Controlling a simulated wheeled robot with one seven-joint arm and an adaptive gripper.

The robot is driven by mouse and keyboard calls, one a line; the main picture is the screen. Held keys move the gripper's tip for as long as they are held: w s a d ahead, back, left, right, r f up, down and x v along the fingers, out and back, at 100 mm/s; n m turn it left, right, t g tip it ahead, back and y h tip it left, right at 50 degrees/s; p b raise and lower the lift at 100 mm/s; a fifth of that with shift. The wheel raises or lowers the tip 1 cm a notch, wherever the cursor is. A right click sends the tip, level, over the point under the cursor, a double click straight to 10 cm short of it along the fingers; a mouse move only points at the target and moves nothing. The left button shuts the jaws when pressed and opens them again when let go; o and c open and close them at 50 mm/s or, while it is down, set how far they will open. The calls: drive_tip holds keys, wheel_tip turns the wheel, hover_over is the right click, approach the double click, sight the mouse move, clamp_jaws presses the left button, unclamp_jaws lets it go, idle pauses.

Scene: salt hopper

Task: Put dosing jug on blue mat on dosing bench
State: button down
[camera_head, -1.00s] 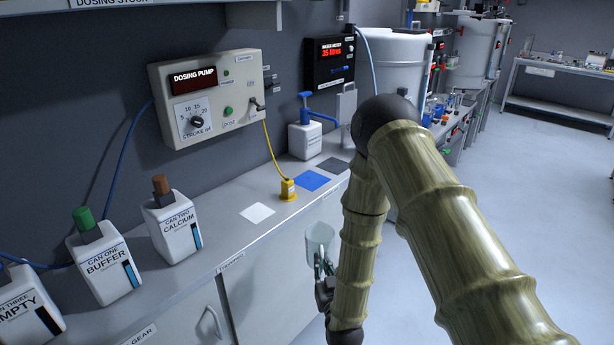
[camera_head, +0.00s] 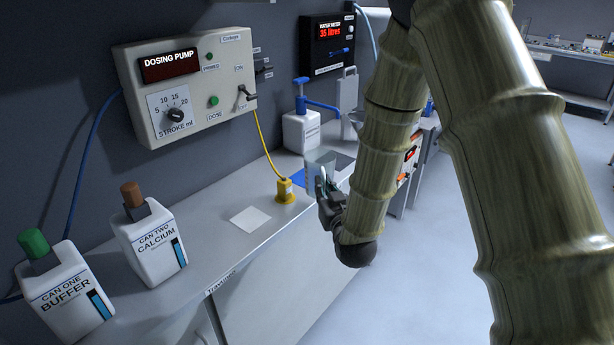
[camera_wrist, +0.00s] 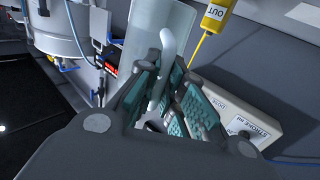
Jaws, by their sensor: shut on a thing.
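The dosing jug (camera_head: 318,168) is a clear, see-through vessel. My gripper (camera_head: 326,190) is shut on it and holds it in front of the blue mat, near the bench's front edge. In the wrist view the jug (camera_wrist: 158,28) shows with its pale handle (camera_wrist: 164,62) between the teal-padded fingers of my gripper (camera_wrist: 172,98). The blue mat (camera_head: 298,179) is partly hidden behind the jug, with only its left part plain to see. The dosing bench (camera_head: 222,254) is a long grey worktop. I cannot tell the jug's exact height above it.
A yellow outlet block (camera_head: 285,191) with a yellow hose stands just left of the blue mat. A white mat (camera_head: 250,219) lies further left. A white pump bottle (camera_head: 301,131) stands behind the blue mat. Cans (camera_head: 150,243) stand at the left; the dosing pump (camera_head: 186,84) hangs above.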

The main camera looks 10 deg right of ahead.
drive_tip(key=shift+w+d+f+p, duration=0.2)
drive_tip(key=shift+w+f+p, duration=0.7)
drive_tip(key=shift+w, duration=1.8)
drive_tip(key=shift+w+d+f+p, duration=0.25)
drive_tip(key=shift+w+f+p, duration=0.65)
drive_tip(key=shift+w, duration=1.75)
drive_tip(key=shift+w+d+f+p, duration=0.2)
drive_tip(key=shift+w+f+p, duration=0.25)
drive_tip(key=shift+w+p, duration=1.55)
drive_tip(key=shift+w+f+b, duration=0.15)
drive_tip(key=shift+w+b, duration=0.5)
drive_tip(key=shift+b, duration=0.1)
drive_tip(key=shift+f, duration=0.25)
drive_tip(key=c, duration=1.5)
unclamp_jaws()
drive_tip(key=shift+c, duration=0.2)
drive_tip(key=shift+r, duration=0.1)
